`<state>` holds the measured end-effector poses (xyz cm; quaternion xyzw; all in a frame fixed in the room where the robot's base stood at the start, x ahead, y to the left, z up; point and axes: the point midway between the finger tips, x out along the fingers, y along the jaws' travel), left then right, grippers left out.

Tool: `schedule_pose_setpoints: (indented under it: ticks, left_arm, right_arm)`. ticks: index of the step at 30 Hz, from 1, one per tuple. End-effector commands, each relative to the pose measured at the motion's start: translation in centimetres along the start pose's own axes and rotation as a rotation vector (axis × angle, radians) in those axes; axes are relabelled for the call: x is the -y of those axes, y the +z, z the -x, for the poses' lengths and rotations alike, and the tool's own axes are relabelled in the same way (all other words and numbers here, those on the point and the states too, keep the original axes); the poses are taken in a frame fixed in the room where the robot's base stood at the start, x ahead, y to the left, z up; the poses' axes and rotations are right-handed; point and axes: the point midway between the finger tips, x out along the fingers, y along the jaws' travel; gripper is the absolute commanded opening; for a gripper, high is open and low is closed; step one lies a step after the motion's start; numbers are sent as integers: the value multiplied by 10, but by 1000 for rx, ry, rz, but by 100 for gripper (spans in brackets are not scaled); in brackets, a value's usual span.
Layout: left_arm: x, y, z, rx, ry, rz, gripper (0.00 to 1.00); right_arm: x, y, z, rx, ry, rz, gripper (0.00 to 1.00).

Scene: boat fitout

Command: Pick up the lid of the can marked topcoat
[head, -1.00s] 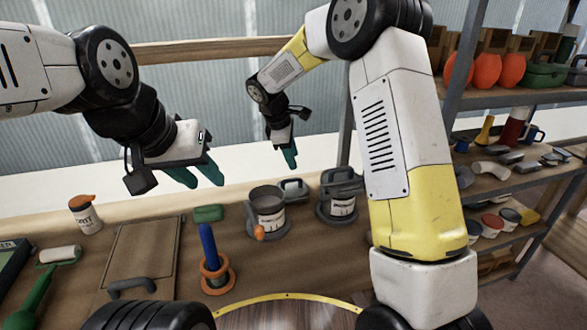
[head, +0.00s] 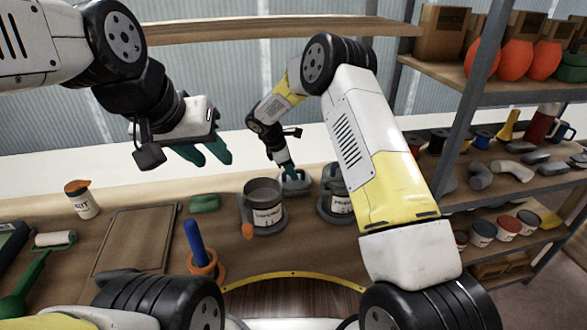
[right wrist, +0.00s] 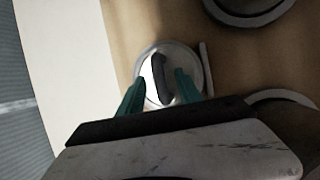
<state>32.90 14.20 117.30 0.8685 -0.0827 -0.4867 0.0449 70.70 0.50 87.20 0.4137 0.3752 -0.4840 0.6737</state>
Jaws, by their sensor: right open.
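A round grey lid (head: 304,185) with a bar handle lies on the bench behind an open grey can (head: 266,191). The can's label is too small to read surely. In the right wrist view the lid (right wrist: 185,58) is seen from above, with its dark handle between my two teal fingers. My right gripper (head: 288,169) is open and points down over the lid; it also shows in the right wrist view (right wrist: 158,92). I cannot tell whether the fingers touch the lid. My left gripper (head: 207,156) is open and empty, above the bench on the left.
A second can (head: 338,197) stands right of the first, partly hidden by my right arm. Shelves (head: 505,95) with jars and parts rise at right.

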Motion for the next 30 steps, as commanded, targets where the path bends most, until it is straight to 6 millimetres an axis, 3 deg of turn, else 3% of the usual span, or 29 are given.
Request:
schedule_pose_setpoints:
  ticks: [8,14,25,30]
  left_arm:
    - [0,0,0,0,0,0,36]
    - [0,0,0,0,0,0,36]
    - [0,0,0,0,0,0,36]
    - [0,0,0,0,0,0,36]
  right_arm:
    - [-1,0,-6,-1,3,0,40]
    - [0,0,-6,-1,2,0,0]
    - [-1,1,-4,-1,3,-1,0]
    - [-6,9,15,-1,5,-2,0]
